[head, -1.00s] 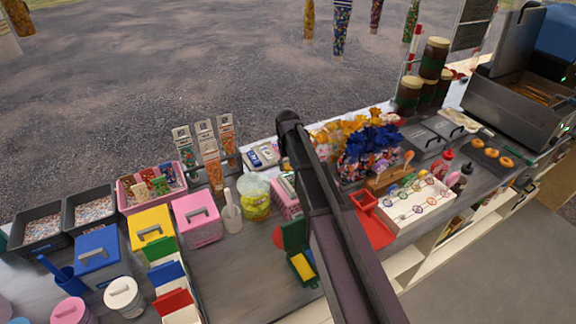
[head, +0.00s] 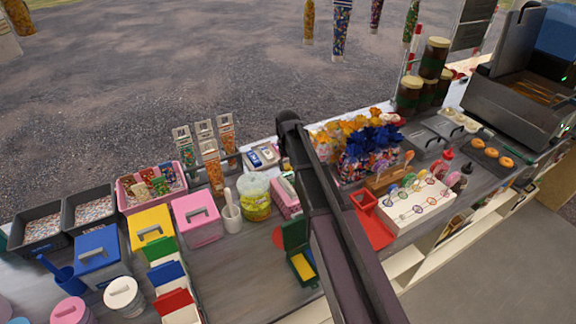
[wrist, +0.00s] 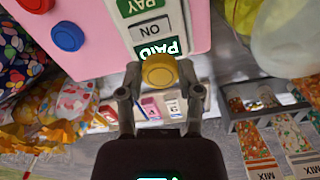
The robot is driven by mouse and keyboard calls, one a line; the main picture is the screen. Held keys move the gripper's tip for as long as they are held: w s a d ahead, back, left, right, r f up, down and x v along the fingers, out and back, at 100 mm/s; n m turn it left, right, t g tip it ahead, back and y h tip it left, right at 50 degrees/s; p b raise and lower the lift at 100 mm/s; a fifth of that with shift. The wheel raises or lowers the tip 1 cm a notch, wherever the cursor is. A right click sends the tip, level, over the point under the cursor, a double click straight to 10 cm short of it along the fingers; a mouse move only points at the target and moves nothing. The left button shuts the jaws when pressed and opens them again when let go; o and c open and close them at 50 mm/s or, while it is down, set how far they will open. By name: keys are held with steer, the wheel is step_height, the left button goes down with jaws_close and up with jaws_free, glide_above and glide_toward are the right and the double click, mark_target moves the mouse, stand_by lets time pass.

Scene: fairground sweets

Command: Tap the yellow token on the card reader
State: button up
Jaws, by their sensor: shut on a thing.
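My gripper (wrist: 159,82) is shut on the round yellow token (wrist: 159,70), held between its two fingertips in the wrist view. The token overlaps the lower end of a white panel (wrist: 170,8) with green and grey labels reading PAY, NO and PAID. I cannot tell whether the token touches the panel, or whether this panel is the card reader. A pink surface beside it carries a red token (wrist: 36,4) and a blue token (wrist: 67,36). In the head view my arm hides the gripper and the yellow token. The pink stand (head: 286,196) shows partly beside my arm.
A tub with yellow contents (head: 256,198) stands left of the pink stand. A white tray (wrist: 195,90) with small cards lies beyond the gripper. Wrapped sweet bags (head: 368,150) crowd the right of my arm. Bare counter (head: 230,265) lies at the front.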

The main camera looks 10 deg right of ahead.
steer(key=shift+r, duration=0.1)
steer(key=r+p, duration=0.1)
steer(key=d+r+p, duration=0.1)
steer(key=p, duration=0.1)
steer(key=shift+w+d+r, duration=0.15)
steer(key=shift+w+r, duration=0.1)
steer(key=shift+r, duration=0.15)
steer(key=w+d+r+p, duration=0.1)
steer(key=d+r+p, duration=0.2)
steer(key=r+p, duration=0.3)
steer(key=shift+w+d, duration=0.2)
